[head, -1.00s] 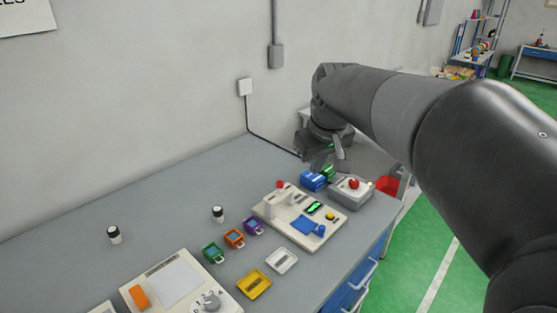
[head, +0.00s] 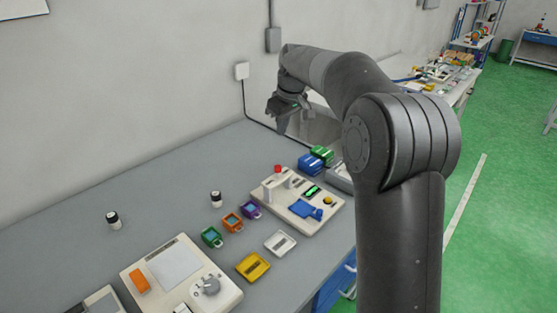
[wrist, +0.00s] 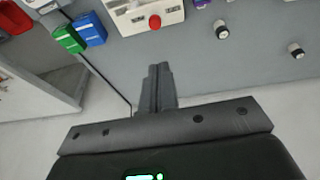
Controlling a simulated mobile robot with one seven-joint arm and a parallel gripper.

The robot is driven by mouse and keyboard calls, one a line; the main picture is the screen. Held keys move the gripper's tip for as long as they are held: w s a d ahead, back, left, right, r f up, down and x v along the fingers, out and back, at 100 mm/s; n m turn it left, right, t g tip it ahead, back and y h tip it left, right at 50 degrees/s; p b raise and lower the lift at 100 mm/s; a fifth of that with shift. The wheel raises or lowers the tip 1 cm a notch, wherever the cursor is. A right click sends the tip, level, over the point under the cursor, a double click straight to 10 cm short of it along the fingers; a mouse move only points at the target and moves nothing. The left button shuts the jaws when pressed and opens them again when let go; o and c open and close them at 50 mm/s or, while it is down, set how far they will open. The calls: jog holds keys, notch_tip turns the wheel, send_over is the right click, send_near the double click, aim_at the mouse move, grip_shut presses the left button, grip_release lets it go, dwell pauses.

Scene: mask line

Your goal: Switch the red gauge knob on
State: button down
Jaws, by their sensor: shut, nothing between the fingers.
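A small round red knob (head: 278,169) sits at the back left of a cream panel (head: 275,211) on the bench. The knob also shows near the top of the wrist view (wrist: 155,21), at the edge of the panel. My gripper (head: 282,126) is above the bench near the wall, behind the knob and apart from it. In the wrist view the fingers (wrist: 157,68) are together with nothing between them. The knob's markings are too small to read.
My arm partly covers a grey box (head: 341,178). Small coloured trays, two black-and-white cylinders and another panel with a grey dial (head: 208,287) lie left and in front.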

dwell(0.3)
send_near(278, 168)
jog(key=x, duration=0.3)
jog(key=w+x, duration=0.1)
jog(key=x, duration=0.1)
jog(key=shift+a, duration=0.4)
jog(key=shift+w+d+f, duration=0.15)
jog(key=shift+f, duration=0.6)
jog(key=shift+f, duration=1.35)
